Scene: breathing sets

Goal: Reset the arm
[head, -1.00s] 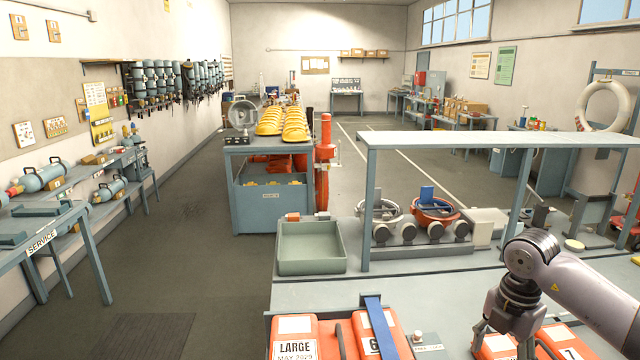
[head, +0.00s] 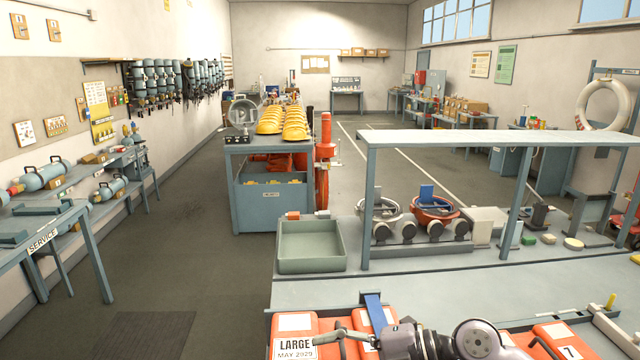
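My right arm shows low at the bottom centre of the head view. Its gripper (head: 330,326) points left over the orange cases, with two fingers that look spread and nothing seen between them. The orange case labelled LARGE (head: 294,346) lies partly under the fingers. A second orange case (head: 374,318) with a blue strap (head: 373,307) is partly hidden by my wrist. My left gripper is not in view.
Orange cases (head: 562,336) lie right of my arm. Beyond are a green-grey tray (head: 310,262), a raised shelf (head: 500,142) on posts, and a rack with masks (head: 435,208). The grey bench top (head: 420,285) between is largely clear.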

